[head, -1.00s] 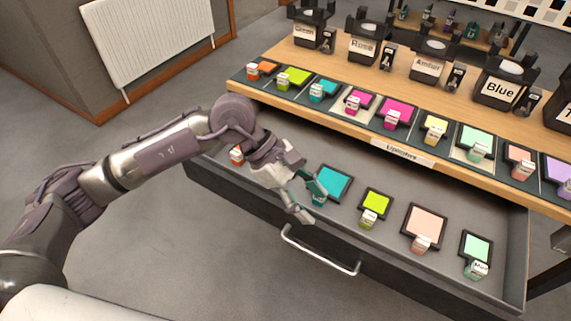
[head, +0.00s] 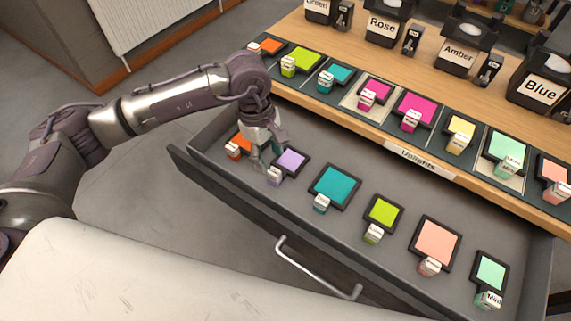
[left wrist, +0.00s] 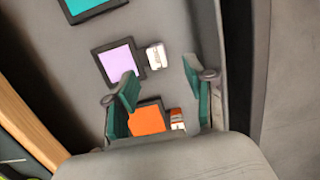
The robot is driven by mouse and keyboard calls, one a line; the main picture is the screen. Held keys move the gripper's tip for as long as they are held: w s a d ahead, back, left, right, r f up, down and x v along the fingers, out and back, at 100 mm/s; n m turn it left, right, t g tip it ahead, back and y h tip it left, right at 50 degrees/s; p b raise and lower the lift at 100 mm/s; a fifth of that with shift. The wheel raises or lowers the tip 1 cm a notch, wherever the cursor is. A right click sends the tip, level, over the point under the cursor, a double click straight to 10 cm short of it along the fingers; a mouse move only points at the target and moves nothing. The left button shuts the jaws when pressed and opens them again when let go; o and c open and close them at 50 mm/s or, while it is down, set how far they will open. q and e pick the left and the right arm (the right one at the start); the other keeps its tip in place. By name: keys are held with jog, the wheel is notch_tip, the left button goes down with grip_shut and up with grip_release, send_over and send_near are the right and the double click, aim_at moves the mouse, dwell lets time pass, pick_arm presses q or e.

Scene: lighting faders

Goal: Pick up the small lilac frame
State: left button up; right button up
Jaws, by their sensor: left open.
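The small lilac frame (head: 291,160) lies in the open drawer, between an orange frame and a teal frame. It has a black border and a pale labelled tab (head: 274,175). My left gripper (head: 265,152) is open and empty, pointing down beside the lilac frame, between it and the orange one. In the left wrist view the lilac frame (left wrist: 118,59) lies just beyond the green-padded fingers (left wrist: 158,86), with its left finger overlapping the frame's lower edge. I cannot tell the exact height above it. My right gripper is not in view.
The orange frame (head: 241,141) is partly hidden by the gripper. The teal frame (head: 335,186), a lime frame (head: 383,212), a peach frame (head: 436,242) and a mint frame (head: 490,272) share the drawer (head: 330,248). The counter with another row of frames (head: 415,107) overhangs the drawer's back.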

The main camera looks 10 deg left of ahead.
aim_at(274, 171)
pick_arm(q)
jog(key=shift+d+f, duration=0.2)
jog(key=shift+f, duration=1.15)
jog(key=f, duration=0.3)
jog(key=shift+d+f, duration=0.3)
jog(key=shift+d, duration=0.05)
jog(key=shift+f, duration=0.3)
grip_shut()
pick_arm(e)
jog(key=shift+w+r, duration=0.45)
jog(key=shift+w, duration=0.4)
